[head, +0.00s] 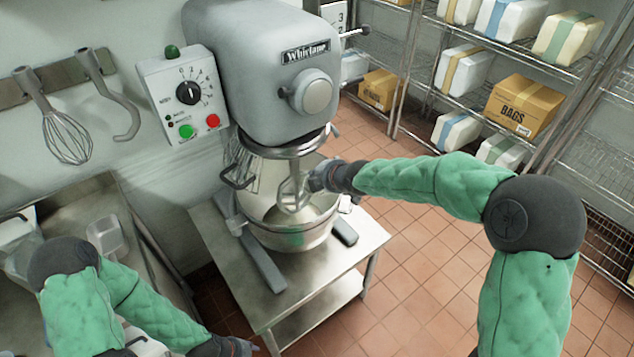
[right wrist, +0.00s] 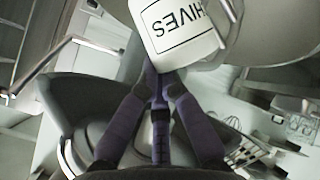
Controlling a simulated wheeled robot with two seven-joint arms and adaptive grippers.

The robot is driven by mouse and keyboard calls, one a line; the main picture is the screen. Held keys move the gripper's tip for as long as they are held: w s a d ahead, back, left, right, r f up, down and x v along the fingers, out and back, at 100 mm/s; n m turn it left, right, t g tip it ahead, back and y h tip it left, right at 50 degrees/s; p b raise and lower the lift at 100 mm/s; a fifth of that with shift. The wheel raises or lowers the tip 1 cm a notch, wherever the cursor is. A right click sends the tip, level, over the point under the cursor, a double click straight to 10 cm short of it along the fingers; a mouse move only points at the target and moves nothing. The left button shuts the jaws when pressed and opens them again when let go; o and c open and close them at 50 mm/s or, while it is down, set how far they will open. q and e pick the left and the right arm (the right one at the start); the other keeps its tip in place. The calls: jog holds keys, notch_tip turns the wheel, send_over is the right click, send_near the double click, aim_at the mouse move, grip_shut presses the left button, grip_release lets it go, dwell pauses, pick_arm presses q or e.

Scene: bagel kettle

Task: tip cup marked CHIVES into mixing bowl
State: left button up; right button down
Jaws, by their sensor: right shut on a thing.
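The mixing bowl (head: 291,238) sits under the stand mixer, with a beater hanging inside it. My right gripper (head: 318,180) is over the bowl's right side, close to the beater. In the right wrist view, it (right wrist: 160,82) is shut on a white cup (right wrist: 180,35). The cup's black-framed label reads upside down in that picture, with "HIVES" visible and its first letter cut off. I cannot make the cup out clearly in the head view. My left gripper (head: 240,347) is low at the bottom edge, away from the bowl, its fingers too unclear to judge.
The mixer (head: 262,75) stands on a steel table (head: 310,285), its head close above my right gripper. A whisk (head: 66,137) and a hook (head: 121,105) hang on the left wall. Wire shelves with boxes (head: 523,105) stand at right. Tiled floor lies between.

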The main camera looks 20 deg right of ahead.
jog(key=shift+a+f+n+h+b, duration=0.15)
jog(key=shift+a+n+h+b, duration=0.2)
jog(key=shift+b, duration=4.6)
jog(key=shift+s, duration=0.1)
jog(key=shift+s+a+r+n+t+h, duration=0.1)
jog(key=shift+a+r+n+t+h, duration=0.15)
jog(key=shift+r+n+t+h, duration=0.15)
jog(key=shift+s+a+f+n+t+h, duration=0.15)
jog(key=shift+a+n+t+h, duration=0.1)
jog(key=shift+a+n+h, duration=0.3)
jog(key=shift+s+a+f+n+t+h, duration=0.1)
jog(key=shift+a+n+t+h, duration=0.15)
jog(key=shift+h, duration=0.35)
jog(key=shift+s+a+r+n+t+h, duration=0.15)
jog(key=shift+a+n+t+h, duration=0.2)
jog(key=shift+a+n+h, duration=0.2)
jog(key=shift+s+a+f+n+t+h, duration=0.1)
jog(key=shift+s+a+n+t+h, duration=0.05)
jog(key=shift+a+n+t+h, duration=0.35)
jog(key=shift+d, duration=0.15)
